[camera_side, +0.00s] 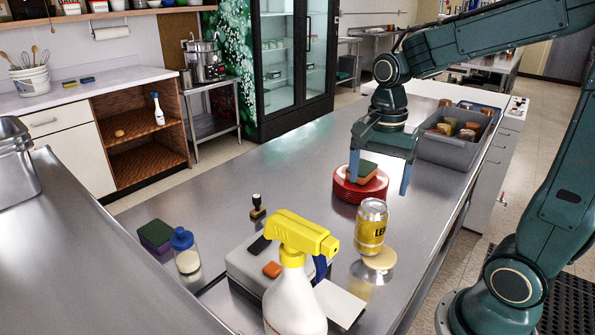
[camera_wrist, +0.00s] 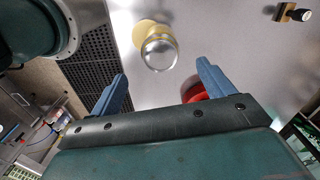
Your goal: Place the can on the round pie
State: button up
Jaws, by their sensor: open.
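The yellow can (camera_side: 371,228) with dark lettering and a silver top stands upright near the middle of the steel counter. The pale round pie (camera_side: 382,260) is a thin disc at its base. The can's bottom overlaps the pie and appears to rest on it, off-centre; the exact contact is hidden. In the wrist view the can's silver top (camera_wrist: 160,54) covers part of the pie (camera_wrist: 148,27). My gripper (camera_side: 381,167) is open and empty, above and behind the can, near the red plates. Its fingers also show in the wrist view (camera_wrist: 163,82), apart from the can.
A grey bin (camera_side: 449,150) of items stands behind right. A yellow-headed spray bottle (camera_side: 295,290), a stamp (camera_side: 257,207) and a blue-capped bottle (camera_side: 187,252) stand in front and left. The counter's left-middle is clear.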

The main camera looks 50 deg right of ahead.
dwell(0.4)
jog(key=shift+s+a+r+n, duration=0.25)
jog(key=shift+r+n, duration=0.05)
jog(key=shift+n, duration=0.2)
jog(key=s+a+r+n+t, duration=0.4)
jog(key=s+n, duration=0.4)
jog(key=n, duration=0.7)
jog(key=shift+s+a+r+t, duration=0.2)
jog(key=shift+s+a+t, duration=0.15)
jog(key=shift+a+t, duration=0.4)
